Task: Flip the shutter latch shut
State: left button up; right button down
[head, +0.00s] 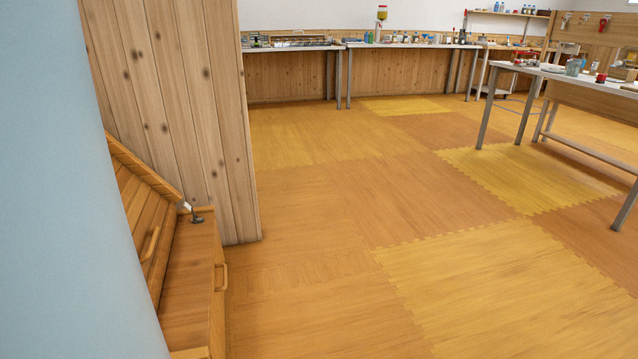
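No shutter can be made out for certain in the head view. A small metal fitting (196,216), dark with a light tip, sits at the back corner of a wooden chest (188,275) at the left. I cannot tell whether it is a latch. The chest has a slatted panel (138,215) with a handle, tilted up like a raised lid, and another handle on its right side. Neither of my grippers is in view.
A pale blue surface (75,190) blocks the left edge. A knotty wooden partition (185,100) stands behind the chest. Benches with jars and bottles line the back (400,46), and a table (565,72) stands at the right. The matted floor (340,230) between is clear.

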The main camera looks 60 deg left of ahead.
aim_at(185, 205)
jog(key=i+u, duration=0.65)
jog(key=u, duration=0.2)
jog(key=i+l+u, duration=0.1)
jog(key=i+u, duration=0.35)
jog(key=k, duration=0.1)
